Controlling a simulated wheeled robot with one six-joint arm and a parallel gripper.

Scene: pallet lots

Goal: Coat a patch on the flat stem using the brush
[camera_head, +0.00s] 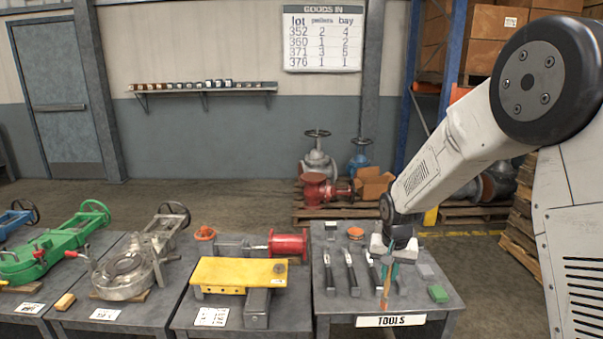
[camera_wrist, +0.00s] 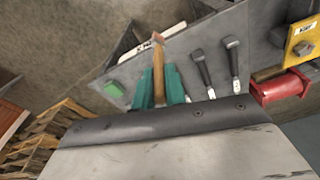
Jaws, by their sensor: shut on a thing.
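My gripper (camera_head: 387,283) has teal fingers and is over the tools table at the right. It is shut on a brush (camera_head: 385,298), a narrow brown piece pointing down between the fingers. In the wrist view the brush (camera_wrist: 158,60) sticks out between the fingertips (camera_wrist: 159,84); whether its tip touches the table is not clear. On the neighbouring table a yellow slab (camera_head: 235,272) lies with a grey bar (camera_head: 257,308) at its front and a red flanged part (camera_head: 288,245) behind. I cannot tell which part is the flat stem.
The tools table (camera_head: 450,303) also holds several dark-handled tools (camera_head: 351,270), a green block (camera_head: 438,293), a grey block (camera_head: 425,270) and an orange round item (camera_head: 355,233). Green (camera_head: 50,250) and silver (camera_head: 125,272) valves lie on tables further left. Loaded pallets stand behind.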

